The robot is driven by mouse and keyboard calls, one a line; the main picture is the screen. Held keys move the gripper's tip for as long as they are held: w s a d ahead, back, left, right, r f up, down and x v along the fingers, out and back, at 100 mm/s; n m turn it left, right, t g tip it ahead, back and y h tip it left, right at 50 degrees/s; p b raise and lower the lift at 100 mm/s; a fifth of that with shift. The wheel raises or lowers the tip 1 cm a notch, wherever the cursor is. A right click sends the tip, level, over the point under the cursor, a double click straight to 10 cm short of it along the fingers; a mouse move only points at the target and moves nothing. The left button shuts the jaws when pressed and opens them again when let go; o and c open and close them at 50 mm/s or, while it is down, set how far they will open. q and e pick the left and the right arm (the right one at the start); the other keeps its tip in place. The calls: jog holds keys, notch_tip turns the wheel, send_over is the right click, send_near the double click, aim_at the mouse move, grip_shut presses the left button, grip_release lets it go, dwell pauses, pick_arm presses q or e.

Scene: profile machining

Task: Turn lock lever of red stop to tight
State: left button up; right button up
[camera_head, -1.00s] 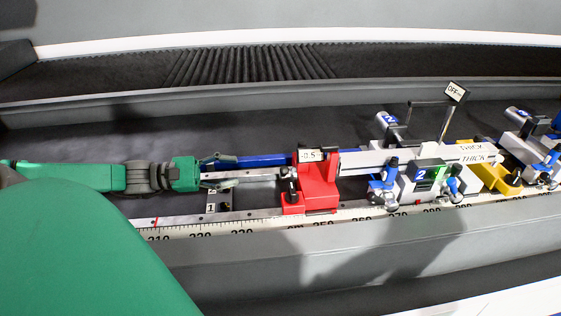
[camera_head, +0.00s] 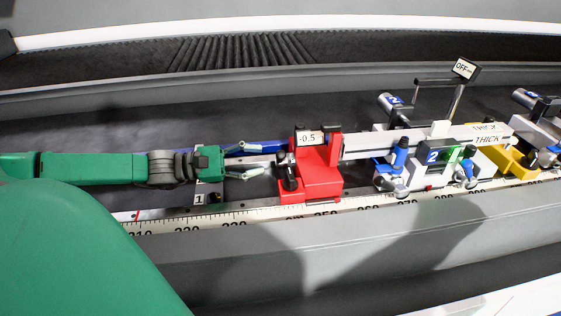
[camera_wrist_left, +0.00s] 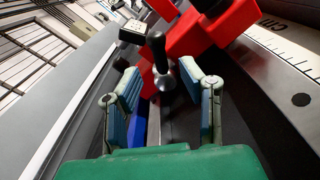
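The red stop (camera_head: 318,175) sits on the rail, with a "-0.5" label on top. Its black-knobbed lock lever (camera_head: 288,172) is on the stop's left side. In the left wrist view the lever (camera_wrist_left: 159,62) stands ahead of the fingers, in line with the gap between them, with the red stop (camera_wrist_left: 200,32) behind it. My left gripper (camera_head: 262,160) is open and empty, just left of the lever; it also shows in the left wrist view (camera_wrist_left: 166,92), fingers spread wide. No contact with the lever is visible. My right gripper is not in view.
A scale ruler (camera_head: 240,217) runs along the front of the rail. A grey clamp unit marked 2 (camera_head: 425,170) and a yellow block (camera_head: 508,160) stand to the right. A blue bar (camera_head: 270,147) lies behind the gripper. Dark bed surface behind is clear.

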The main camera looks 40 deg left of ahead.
aim_at(277, 158)
pick_arm(q)
jog(key=b+x, duration=0.1)
jog(key=x, duration=0.3)
jog(key=shift+w+a+f+b, duration=0.1)
jog(key=shift+a+b, duration=0.05)
jog(key=shift+b, duration=0.25)
jog(key=shift+b+x, duration=0.4)
jog(key=shift+x, duration=0.65)
grip_shut()
